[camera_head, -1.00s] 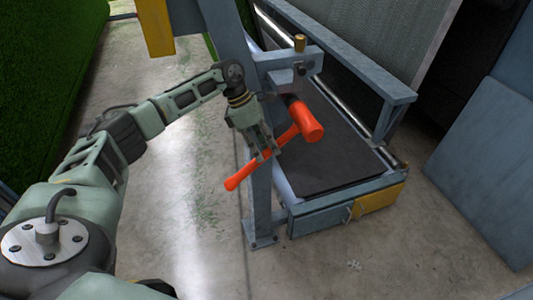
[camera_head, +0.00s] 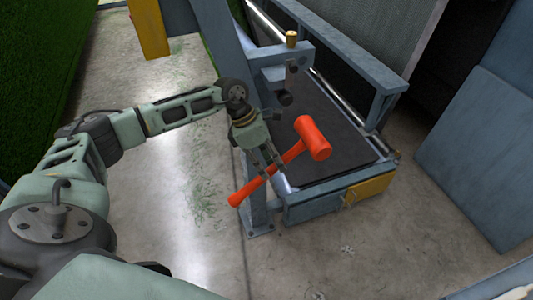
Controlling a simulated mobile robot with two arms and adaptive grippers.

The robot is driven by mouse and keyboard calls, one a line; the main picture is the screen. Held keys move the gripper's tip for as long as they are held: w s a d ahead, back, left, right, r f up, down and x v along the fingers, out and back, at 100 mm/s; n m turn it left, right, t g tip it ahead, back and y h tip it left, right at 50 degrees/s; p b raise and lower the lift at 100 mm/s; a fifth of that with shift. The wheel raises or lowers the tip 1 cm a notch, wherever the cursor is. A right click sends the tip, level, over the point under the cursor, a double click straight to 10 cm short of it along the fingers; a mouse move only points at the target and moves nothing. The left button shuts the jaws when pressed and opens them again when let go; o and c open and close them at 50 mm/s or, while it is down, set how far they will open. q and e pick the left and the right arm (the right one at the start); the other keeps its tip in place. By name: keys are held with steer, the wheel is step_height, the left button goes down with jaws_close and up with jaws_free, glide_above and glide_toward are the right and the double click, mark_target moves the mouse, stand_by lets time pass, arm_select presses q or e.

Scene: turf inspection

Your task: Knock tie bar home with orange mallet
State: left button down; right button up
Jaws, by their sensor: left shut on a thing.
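The orange mallet (camera_head: 313,138) is held by its handle in my left gripper (camera_head: 268,164), which is shut on it. The head is at the upper right, in front of the dark bed of the machine, and the handle's butt points down to the left. A dark round end (camera_head: 286,98), which may be the tie bar, shows under the blue-grey bracket (camera_head: 280,68) on the upright post. The mallet head is apart from it in the picture, to the lower right. How far the bar sits in cannot be told. My right gripper is not in view.
Blue-grey panels (camera_head: 480,150) stand at the right. The concrete floor in front is clear.

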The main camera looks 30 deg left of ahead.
arm_select(q)
steer(key=shift+d+r, duration=0.1)
steer(key=shift+d, duration=0.05)
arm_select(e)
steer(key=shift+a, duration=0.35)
